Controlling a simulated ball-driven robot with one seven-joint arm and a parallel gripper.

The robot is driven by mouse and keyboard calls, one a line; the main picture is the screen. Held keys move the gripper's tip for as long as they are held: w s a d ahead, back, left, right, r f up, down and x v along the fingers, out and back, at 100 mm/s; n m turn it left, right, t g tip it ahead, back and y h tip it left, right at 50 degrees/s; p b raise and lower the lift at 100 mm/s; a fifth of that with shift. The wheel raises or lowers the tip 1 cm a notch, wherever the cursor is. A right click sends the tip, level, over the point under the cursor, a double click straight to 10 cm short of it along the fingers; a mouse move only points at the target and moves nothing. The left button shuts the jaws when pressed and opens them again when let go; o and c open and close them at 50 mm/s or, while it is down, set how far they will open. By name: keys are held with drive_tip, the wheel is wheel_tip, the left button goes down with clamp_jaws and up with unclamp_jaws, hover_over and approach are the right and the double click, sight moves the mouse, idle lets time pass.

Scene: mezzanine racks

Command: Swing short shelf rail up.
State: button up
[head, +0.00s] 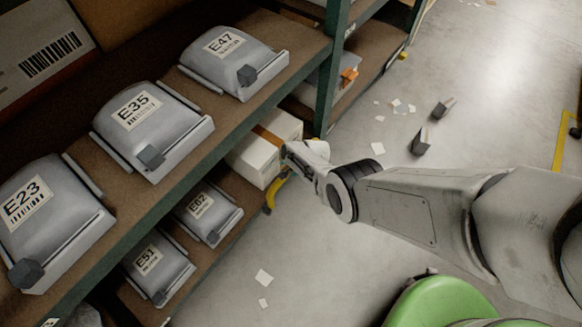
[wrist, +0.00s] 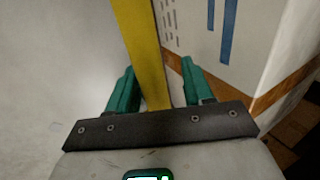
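The yellow shelf rail (head: 272,194) shows in the head view as a short curved piece at the shelf's front edge, just below my gripper (head: 304,163). In the wrist view the rail (wrist: 138,38) runs from the top edge down between the two teal fingers of my gripper (wrist: 159,66). The fingers are apart, with a gap visible on the right side of the rail. The rail looks closer to the left finger; I cannot tell whether they touch. The rail's lower end is hidden behind the gripper's dark crossbar. Much of the rail is hidden in the head view.
A white box (head: 256,158) with a brown band sits on the shelf beside my gripper; the box (wrist: 262,40) fills the wrist view's right. Grey labelled bins (head: 152,122) line the shelves. A green upright (head: 328,75) stands behind. Dark blocks (head: 422,143) and paper scraps lie on open floor.

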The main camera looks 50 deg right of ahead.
drive_tip(key=shift+s, duration=0.15)
drive_tip(key=p+v, duration=0.9)
drive_tip(key=v, duration=0.1)
drive_tip(key=shift+r+p, duration=0.3)
drive_tip(key=shift+p, duration=0.1)
drive_tip(key=shift+s, duration=0.1)
